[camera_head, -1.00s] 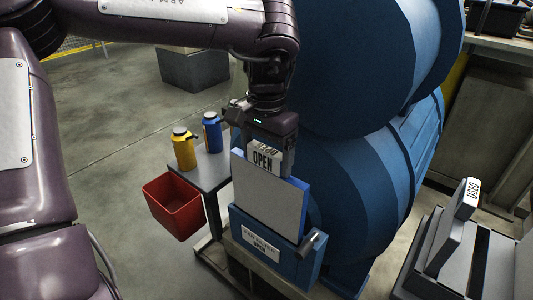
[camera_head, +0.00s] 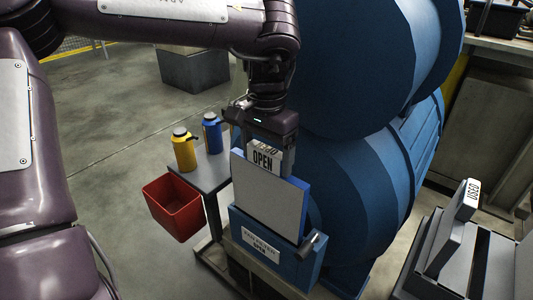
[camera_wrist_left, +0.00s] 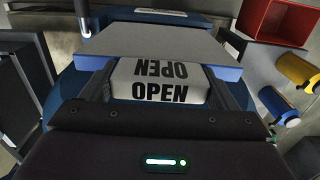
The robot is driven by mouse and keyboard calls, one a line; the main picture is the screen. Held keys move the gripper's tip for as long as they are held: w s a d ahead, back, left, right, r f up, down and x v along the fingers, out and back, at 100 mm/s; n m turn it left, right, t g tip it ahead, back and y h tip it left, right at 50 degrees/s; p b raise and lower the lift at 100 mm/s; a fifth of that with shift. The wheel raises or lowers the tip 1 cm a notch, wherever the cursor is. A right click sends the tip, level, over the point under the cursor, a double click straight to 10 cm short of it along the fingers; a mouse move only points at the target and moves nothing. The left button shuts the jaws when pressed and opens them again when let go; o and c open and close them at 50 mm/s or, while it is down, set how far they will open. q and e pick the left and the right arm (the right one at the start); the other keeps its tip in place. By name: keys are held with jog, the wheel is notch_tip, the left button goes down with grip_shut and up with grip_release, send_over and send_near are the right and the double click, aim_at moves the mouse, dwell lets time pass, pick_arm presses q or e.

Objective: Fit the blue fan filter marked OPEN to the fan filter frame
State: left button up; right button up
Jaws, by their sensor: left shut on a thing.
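The blue fan filter (camera_head: 268,200) has a pale grey face, blue edges and a tab marked OPEN (camera_head: 263,160). My left gripper (camera_head: 268,150) is shut on that tab, with a finger on either side. The tab and filter also show in the left wrist view (camera_wrist_left: 165,45). The filter stands upright at the top of the blue fan filter frame (camera_head: 288,268), which has a label on its front and a handle at its right. The filter's lower edge meets the frame's top; I cannot tell how deep it sits. My right gripper is out of view.
A large blue fan housing (camera_head: 365,165) stands close behind and right. At left are a red bin (camera_head: 173,207) and a small table (camera_head: 212,175) with yellow (camera_head: 184,152) and blue (camera_head: 212,135) bottles. A filter marked USED (camera_head: 455,225) stands in a rack at right.

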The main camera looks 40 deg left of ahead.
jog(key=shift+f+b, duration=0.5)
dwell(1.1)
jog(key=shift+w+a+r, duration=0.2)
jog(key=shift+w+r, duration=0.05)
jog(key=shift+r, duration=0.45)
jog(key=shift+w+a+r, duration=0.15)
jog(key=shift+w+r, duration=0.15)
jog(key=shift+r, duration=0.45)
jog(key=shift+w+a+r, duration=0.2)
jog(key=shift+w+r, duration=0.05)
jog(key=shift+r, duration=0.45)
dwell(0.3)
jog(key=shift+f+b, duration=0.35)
jog(key=shift+b, duration=0.15)
dwell(1.4)
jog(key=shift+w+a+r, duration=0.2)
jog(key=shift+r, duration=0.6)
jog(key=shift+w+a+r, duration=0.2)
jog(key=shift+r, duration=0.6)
